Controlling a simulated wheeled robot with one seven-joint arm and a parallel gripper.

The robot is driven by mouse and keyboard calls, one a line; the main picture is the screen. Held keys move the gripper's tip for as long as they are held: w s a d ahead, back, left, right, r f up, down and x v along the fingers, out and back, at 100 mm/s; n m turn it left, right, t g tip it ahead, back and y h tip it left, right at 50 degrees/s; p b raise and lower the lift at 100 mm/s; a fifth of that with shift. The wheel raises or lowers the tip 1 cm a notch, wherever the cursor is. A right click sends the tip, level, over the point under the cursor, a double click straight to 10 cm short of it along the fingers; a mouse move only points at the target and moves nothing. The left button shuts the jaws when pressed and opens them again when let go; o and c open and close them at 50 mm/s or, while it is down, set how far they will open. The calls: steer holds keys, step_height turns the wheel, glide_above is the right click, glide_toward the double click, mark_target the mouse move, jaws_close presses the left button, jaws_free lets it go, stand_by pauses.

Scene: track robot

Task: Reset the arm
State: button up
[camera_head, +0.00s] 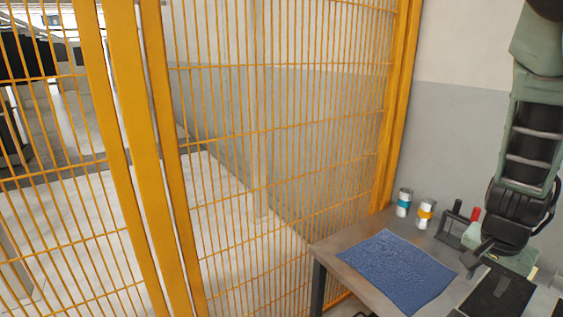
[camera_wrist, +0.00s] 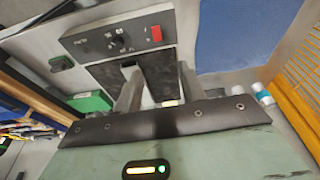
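My arm (camera_head: 535,130) hangs down at the right of the head view, with its green and black links bent over the table. My gripper (camera_wrist: 158,80) shows in the wrist view with its two grey fingers apart and nothing held between them. Beyond the fingers lies a dark device with a grey control panel (camera_wrist: 95,42), which carries a knob and a red switch. The gripper appears close above the device; whether it touches is not clear.
The grey table (camera_head: 335,247) bears a blue mat (camera_head: 395,270), a blue-banded container (camera_head: 404,202) and a yellow-banded container (camera_head: 425,214). A black rack (camera_head: 452,226) stands near my arm.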

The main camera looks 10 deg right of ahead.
steer(key=a+r+n+y, duration=0.1)
steer(key=a+n+y, duration=0.3)
steer(key=a+n, duration=1.05)
steer(key=s+a+r+n, duration=0.3)
steer(key=s+a, duration=0.2)
steer(key=a, duration=0.4)
steer(key=s+a+r+n+g, duration=0.1)
steer(key=s+a+r+n, duration=0.2)
steer(key=a, duration=0.6)
steer(key=shift+s+a+r+h, duration=0.15)
steer(key=shift+s+a+h, duration=0.25)
steer(key=shift+s, duration=0.75)
